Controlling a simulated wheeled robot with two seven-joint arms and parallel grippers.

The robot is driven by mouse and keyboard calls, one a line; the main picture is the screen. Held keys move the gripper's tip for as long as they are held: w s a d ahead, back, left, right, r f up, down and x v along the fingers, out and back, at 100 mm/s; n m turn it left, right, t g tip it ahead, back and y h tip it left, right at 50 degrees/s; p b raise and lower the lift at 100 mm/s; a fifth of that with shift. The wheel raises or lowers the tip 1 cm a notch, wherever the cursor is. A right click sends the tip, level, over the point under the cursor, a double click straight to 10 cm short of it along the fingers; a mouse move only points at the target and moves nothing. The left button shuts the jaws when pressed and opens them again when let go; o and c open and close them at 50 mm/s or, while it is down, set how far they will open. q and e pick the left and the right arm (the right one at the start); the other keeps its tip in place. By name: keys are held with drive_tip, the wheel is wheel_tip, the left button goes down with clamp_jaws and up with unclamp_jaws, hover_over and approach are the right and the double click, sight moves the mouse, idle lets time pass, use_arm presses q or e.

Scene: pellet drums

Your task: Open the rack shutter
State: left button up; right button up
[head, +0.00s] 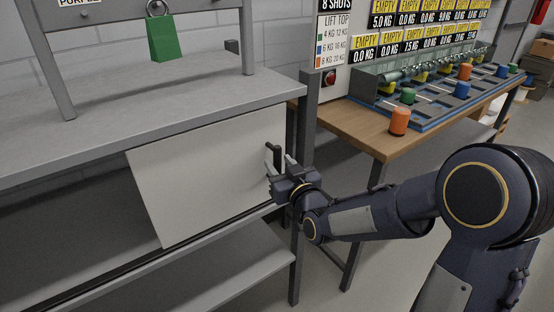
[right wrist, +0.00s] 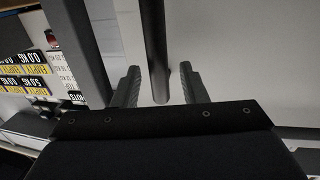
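The rack shutter (head: 205,175) is a pale flat panel below the grey rack's top shelf, covering the right part of the bay. A dark upright handle (head: 275,152) sits near its right edge. My right gripper (head: 279,163) is at the handle with its fingers apart. In the right wrist view the handle (right wrist: 155,45) is a dark bar that reaches between the two open fingers (right wrist: 160,72), with a gap visible on each side. My left gripper is not in view.
The rack's top shelf (head: 150,115) is above the shutter and a lower shelf (head: 225,280) below. A green padlock (head: 163,38) hangs above. At right, a wooden bench (head: 372,142) holds a blue-edged fixture and coloured drums, including an orange one (head: 399,121).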

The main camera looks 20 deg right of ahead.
drive_tip(key=shift+w+a, duration=0.1)
drive_tip(key=shift+w, duration=1.1)
clamp_jaws()
